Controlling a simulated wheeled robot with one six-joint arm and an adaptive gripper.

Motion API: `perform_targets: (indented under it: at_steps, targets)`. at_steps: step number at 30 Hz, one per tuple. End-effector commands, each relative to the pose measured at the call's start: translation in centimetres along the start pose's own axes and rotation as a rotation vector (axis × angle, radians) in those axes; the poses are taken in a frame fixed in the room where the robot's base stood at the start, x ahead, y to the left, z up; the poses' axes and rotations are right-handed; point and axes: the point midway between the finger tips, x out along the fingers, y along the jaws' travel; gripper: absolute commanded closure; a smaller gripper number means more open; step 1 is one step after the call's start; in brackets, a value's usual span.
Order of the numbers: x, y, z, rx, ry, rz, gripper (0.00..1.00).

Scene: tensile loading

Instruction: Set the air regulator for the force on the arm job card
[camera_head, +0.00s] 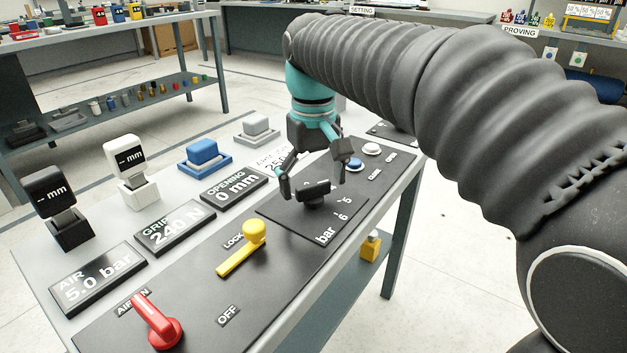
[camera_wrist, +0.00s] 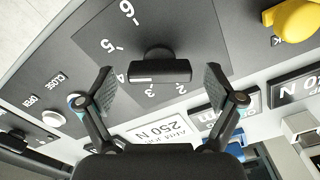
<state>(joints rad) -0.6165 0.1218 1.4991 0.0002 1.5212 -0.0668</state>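The black regulator knob (camera_head: 314,194) sits on a dark dial plate (camera_head: 322,222) marked in bar. In the wrist view the bar-shaped knob (camera_wrist: 160,68) lies across the picture, with dial numbers around it. My gripper (camera_head: 312,184) is over the knob; in the wrist view its fingers (camera_wrist: 160,86) stand open on either side, with a gap at each end of the knob. The arm job card (camera_wrist: 170,128) reads 250 N; my gripper partly hides it in the head view (camera_head: 272,160). The air display (camera_head: 95,282) reads 5.0 bar, the grip display (camera_head: 175,229) 240 N.
A yellow lock lever (camera_head: 243,250) and a red air lever (camera_head: 158,322) stand on the same panel. The opening display (camera_head: 234,186) reads 0 mm. Open and close buttons (camera_head: 372,149) lie beyond the knob. Two mm gauges stand at the left.

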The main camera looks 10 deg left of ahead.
Motion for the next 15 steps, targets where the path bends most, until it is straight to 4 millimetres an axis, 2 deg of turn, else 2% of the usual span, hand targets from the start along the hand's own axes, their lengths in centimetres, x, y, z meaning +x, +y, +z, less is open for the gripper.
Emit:
perform_targets:
  at_steps: [8,11,15]
  targets:
    - [-0.6,0.0,-0.1,0.000,0.003,0.000,0.08]
    - [-1.8,0.0,-0.1,0.000,0.003,0.000,0.08]
    - [-4.4,0.0,-0.1,0.000,0.005,0.001,0.08]
